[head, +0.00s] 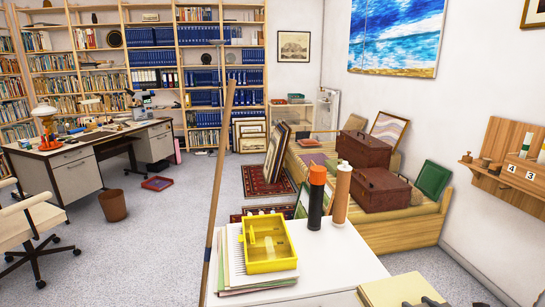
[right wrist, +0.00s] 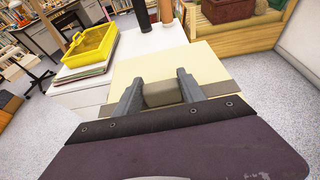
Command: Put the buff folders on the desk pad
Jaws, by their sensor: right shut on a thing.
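The buff folders (head: 392,289) show as a pale yellow, flat piece at the bottom right of the head view. They also show in the right wrist view (right wrist: 150,66), where a brown band crosses them. My right gripper (head: 426,303) is at their near edge, mostly cut off by the frame. In the right wrist view its two grey fingers (right wrist: 160,93) are closed on a grey-brown block on the band of the folders. The desk (head: 75,155) stands far left; I cannot clearly make out the pad among the things on it. My left gripper is not in view.
A white cabinet (head: 335,255) beside the folders bears a yellow tray (head: 270,262) on stacked papers, a black bottle (head: 316,200) and an orange-brown cylinder (head: 340,195). A long wooden pole (head: 217,190) rises at its left. A bin (head: 113,205) and chair (head: 30,225) stand near the desk.

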